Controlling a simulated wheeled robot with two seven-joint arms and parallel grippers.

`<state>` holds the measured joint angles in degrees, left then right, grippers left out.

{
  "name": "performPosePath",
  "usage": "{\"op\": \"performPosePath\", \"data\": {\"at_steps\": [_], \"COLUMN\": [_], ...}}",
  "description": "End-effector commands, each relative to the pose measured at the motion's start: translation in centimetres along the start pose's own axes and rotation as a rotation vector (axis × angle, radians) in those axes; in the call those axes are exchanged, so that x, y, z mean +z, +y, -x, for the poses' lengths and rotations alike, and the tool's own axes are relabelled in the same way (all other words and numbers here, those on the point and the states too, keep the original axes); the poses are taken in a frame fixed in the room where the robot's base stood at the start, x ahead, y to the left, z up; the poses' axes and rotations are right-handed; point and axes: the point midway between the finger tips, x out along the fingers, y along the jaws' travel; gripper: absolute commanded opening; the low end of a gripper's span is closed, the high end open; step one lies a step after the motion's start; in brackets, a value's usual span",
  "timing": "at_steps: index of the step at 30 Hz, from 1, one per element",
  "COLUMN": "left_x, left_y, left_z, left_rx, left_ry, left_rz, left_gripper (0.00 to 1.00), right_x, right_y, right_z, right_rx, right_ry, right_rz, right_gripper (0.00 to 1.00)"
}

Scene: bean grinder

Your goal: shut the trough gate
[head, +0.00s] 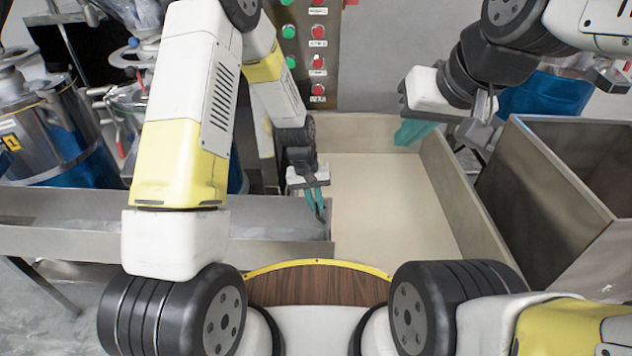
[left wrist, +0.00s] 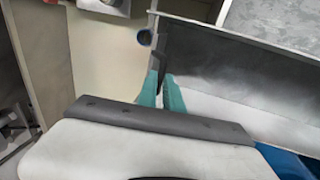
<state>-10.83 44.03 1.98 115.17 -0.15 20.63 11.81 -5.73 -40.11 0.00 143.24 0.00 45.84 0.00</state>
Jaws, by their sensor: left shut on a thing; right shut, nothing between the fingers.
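The metal trough (head: 270,213) comes in from the left and ends at the beige-floored bin. My left gripper (head: 318,208) is at that end, its teal fingers pointing down and shut on a thin dark part of the trough gate. In the left wrist view the fingers (left wrist: 161,92) close at the dark gate edge (left wrist: 162,50), beside the trough mouth. The fingers hide much of the gate, and I cannot tell how far it is shut. My right gripper (head: 414,132) is shut and empty above the bin's far right side.
The wide beige-floored bin (head: 385,195) has low metal walls. A deep metal box (head: 545,190) stands to its right. A panel with red and green buttons (head: 305,50) is behind. Steel machines (head: 50,130) stand at left. The bin's middle is clear.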

Motion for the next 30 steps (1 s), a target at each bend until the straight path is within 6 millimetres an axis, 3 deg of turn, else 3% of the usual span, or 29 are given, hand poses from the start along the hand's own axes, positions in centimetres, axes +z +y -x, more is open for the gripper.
{"op": "performPosePath", "data": {"at_steps": [10, 19, 29, 30], "left_x": [0.0, 0.0, 0.1, 0.1], "left_y": [-0.1, -0.9, -1.1, -1.1], "left_z": [-0.2, -4.9, -5.4, -5.4], "left_rx": [0.0, 0.0, -0.001, -0.001], "left_ry": [-0.001, -0.002, -0.001, -0.001], "left_rz": [0.0, 0.0, 0.0, 0.0], "left_gripper": [0.0, 0.0, 0.0, 0.14], "right_x": [0.0, 0.0, 0.0, 0.0], "right_y": [0.0, 0.0, 0.0, 0.0], "right_z": [0.0, 0.0, 0.0, 0.0], "right_rx": [0.0, 0.0, 0.0, 0.0], "right_ry": [0.0, 0.0, 0.0, 0.0], "right_rz": [0.0, 0.0, 0.0, 0.0], "right_gripper": [0.0, 0.0, 0.0, 0.0]}}
